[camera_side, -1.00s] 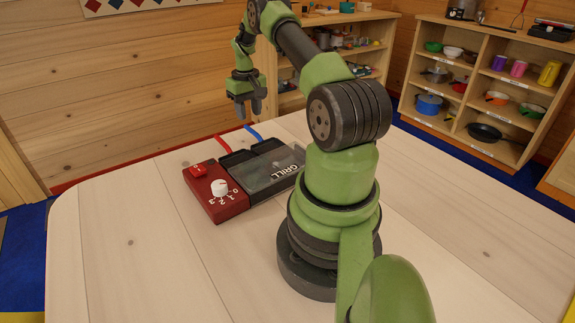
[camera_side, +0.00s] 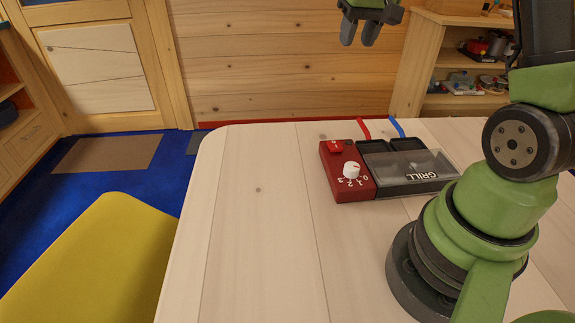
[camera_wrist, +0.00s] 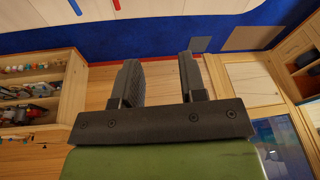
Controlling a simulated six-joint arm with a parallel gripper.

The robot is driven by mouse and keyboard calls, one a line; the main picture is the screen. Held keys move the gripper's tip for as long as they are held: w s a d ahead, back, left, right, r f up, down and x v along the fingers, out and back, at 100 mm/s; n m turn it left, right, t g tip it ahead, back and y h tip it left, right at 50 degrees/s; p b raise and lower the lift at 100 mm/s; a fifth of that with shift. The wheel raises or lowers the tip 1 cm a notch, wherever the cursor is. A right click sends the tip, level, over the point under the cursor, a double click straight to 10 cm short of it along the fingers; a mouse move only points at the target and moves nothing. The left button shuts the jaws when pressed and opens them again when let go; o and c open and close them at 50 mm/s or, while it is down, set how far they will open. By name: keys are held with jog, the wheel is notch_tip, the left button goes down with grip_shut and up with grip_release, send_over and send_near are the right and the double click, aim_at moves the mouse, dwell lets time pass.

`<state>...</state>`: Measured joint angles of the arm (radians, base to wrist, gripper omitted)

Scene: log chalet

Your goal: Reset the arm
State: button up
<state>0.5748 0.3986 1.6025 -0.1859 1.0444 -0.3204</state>
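My gripper (camera_side: 359,31) is at the top of the side view, raised above the far edge of the table, with its upper part cut off by the picture edge. In the wrist view my gripper (camera_wrist: 160,82) shows two dark fingers standing apart with nothing between them. It is open and empty. The grill unit (camera_side: 425,170) stands on the table below and to the right of the gripper, apart from it. Its red control box (camera_side: 340,182) carries a white knob and a red switch.
The pale wooden table (camera_side: 260,250) is clear left of the grill. Red and blue strips (camera_side: 396,127) run off its far edge. A yellow surface (camera_side: 105,260) is at the lower left. Shelves (camera_side: 455,70) stand at the back right. The wrist view also shows filled shelves (camera_wrist: 60,88).

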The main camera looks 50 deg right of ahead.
jog(key=s+a+r+t, duration=0.1)
jog(key=s+a+r, duration=0.1)
jog(key=a, duration=0.3)
jog(key=s+a+r+n+t, duration=0.1)
jog(key=s+a+r, duration=0.2)
jog(key=a, duration=0.2)
jog(key=s+a+r+t, duration=0.1)
jog(key=s+a+r, duration=0.1)
jog(key=a, duration=0.3)
jog(key=s+a+f+n+t+y, duration=0.1)
jog(key=s+a+y, duration=0.1)
jog(key=s+a, duration=0.4)
jog(key=s, duration=0.3)
jog(key=shift+s+f+n+y, duration=0.2)
jog(key=shift+n+y, duration=0.1)
jog(key=shift+y, duration=0.1)
jog(key=shift+a, duration=0.1)
